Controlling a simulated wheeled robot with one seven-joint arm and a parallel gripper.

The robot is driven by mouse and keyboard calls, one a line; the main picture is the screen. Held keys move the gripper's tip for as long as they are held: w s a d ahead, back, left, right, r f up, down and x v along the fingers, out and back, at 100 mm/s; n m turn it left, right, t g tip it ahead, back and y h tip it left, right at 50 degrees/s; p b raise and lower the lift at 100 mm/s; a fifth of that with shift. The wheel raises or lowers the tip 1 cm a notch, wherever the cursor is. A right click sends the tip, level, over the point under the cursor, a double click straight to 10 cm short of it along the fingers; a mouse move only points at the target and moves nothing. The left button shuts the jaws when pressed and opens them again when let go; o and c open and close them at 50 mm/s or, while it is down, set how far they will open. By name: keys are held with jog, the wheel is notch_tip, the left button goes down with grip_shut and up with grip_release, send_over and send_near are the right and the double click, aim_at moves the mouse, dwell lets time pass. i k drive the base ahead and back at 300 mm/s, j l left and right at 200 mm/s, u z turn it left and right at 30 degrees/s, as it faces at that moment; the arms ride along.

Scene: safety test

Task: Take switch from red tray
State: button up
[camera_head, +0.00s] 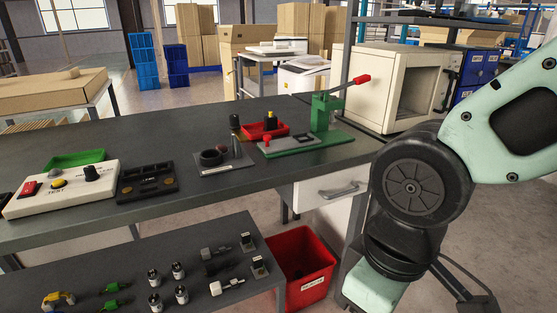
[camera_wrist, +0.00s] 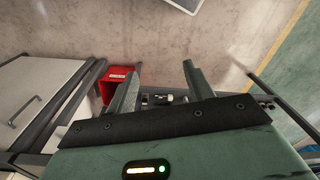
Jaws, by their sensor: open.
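The red tray (camera_head: 253,131) lies on the dark workbench, left of the green lever press. A small dark part with a yellow top, which looks like the switch (camera_head: 271,123), stands in it. My gripper (camera_wrist: 158,85) shows in the wrist view with its two fingers spread apart and nothing between them. It points down toward the floor, away from the tray. In the head view my arm is at the right, and its fingertips are out of the picture. The tray and switch do not show in the wrist view.
The green press (camera_head: 322,112) with a red-handled lever stands close right of the tray. A test box (camera_head: 62,187) and green tray (camera_head: 75,160) are further left. A red bin (camera_head: 303,268) stands below the bench beside a lower parts shelf.

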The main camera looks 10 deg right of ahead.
aim_at(270, 123)
jog(key=i+j+u, duration=0.15)
jog(key=j, duration=0.3)
jog(key=i+j+u, duration=0.15)
jog(key=i+j, duration=0.2)
jog(key=i+j+u, duration=0.15)
jog(key=i+j, duration=0.15)
jog(key=j, duration=0.25)
